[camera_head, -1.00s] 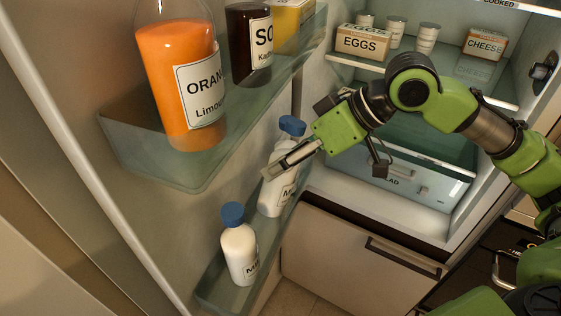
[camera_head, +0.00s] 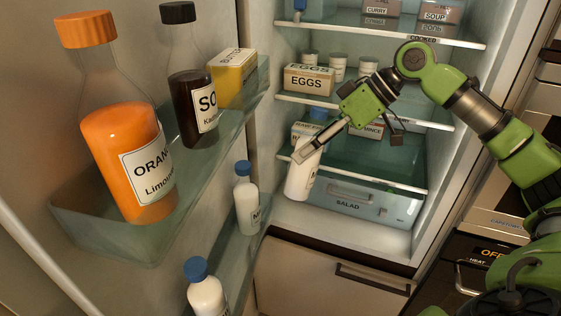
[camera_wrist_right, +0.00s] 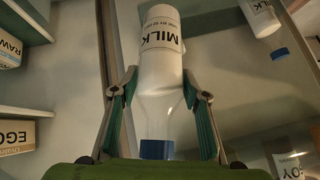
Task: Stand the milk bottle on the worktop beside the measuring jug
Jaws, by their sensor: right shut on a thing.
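My right gripper (camera_head: 303,155) is shut on a white milk bottle (camera_head: 298,182) with a blue cap. The bottle is held slightly tilted, cap up, in front of the open fridge. In the right wrist view the milk bottle (camera_wrist_right: 162,62) sits between both fingers, its cap (camera_wrist_right: 157,149) towards the camera. Two similar milk bottles stand in the lower door shelf, one farther (camera_head: 247,205) and one nearer (camera_head: 205,298). My left gripper, the measuring jug and a clear worktop surface are not in view.
The fridge door at left carries an orange bottle (camera_head: 135,165), a dark sauce bottle (camera_head: 192,110) and a yellow carton (camera_head: 232,78). Fridge shelves hold eggs (camera_head: 308,80) and white pots. A salad drawer (camera_head: 355,203) lies behind the held bottle. An oven (camera_head: 480,262) is at right.

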